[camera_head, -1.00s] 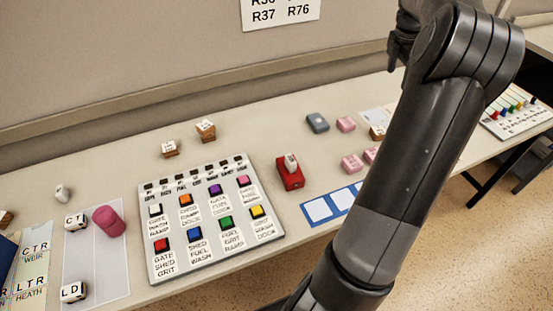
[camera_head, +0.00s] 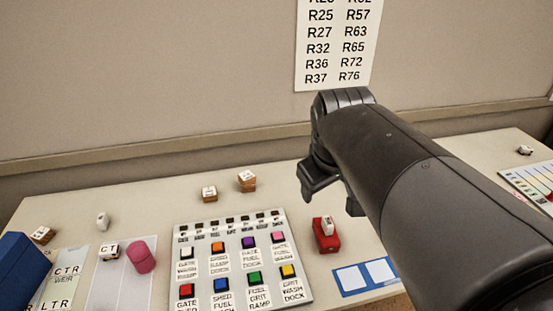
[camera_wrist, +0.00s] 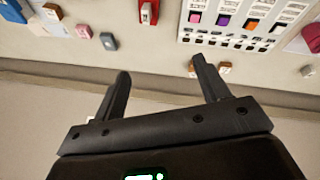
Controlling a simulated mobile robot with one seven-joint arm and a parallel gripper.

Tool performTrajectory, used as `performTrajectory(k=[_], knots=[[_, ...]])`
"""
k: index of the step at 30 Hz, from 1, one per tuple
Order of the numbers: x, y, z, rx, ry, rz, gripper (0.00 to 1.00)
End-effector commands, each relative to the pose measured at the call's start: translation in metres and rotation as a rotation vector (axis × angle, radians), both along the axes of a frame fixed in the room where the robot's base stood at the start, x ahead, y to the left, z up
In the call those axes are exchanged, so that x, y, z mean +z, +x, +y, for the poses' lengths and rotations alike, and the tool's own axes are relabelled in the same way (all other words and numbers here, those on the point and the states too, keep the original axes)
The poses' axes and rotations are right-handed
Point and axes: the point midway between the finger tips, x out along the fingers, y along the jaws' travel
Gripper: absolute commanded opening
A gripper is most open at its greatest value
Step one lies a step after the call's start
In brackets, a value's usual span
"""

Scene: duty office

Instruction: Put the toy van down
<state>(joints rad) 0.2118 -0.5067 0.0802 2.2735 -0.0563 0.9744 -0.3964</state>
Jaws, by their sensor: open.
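My gripper (camera_head: 334,192) is open above the back of the table, behind the red block (camera_head: 326,238). In the wrist view my gripper (camera_wrist: 164,82) has two spread fingers with nothing between them. No thing is plainly recognisable as a toy van. A small white piece (camera_head: 327,224) sits on the red block, too small to make out as a van. The red block also shows in the wrist view (camera_wrist: 149,13), beyond the fingertips and apart from them.
A panel of coloured buttons (camera_head: 235,262) lies left of the red block. Two small brown-and-white blocks (camera_head: 209,194) (camera_head: 247,181) stand behind it. A blue-framed card (camera_head: 350,279) lies in front. The wall rises behind.

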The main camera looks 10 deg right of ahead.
Motion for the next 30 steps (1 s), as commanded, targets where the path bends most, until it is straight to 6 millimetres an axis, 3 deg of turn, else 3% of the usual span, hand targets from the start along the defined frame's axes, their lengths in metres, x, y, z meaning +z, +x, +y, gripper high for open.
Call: performTrajectory(k=[3,9,30], knots=[[-0.014,-0.031,0.024,-0.087,0.097,-0.064,0.68],[-0.033,-0.061,0.044,-0.195,0.224,-0.117,0.68],[-0.038,-0.067,0.047,-0.225,0.256,-0.126,0.68]])
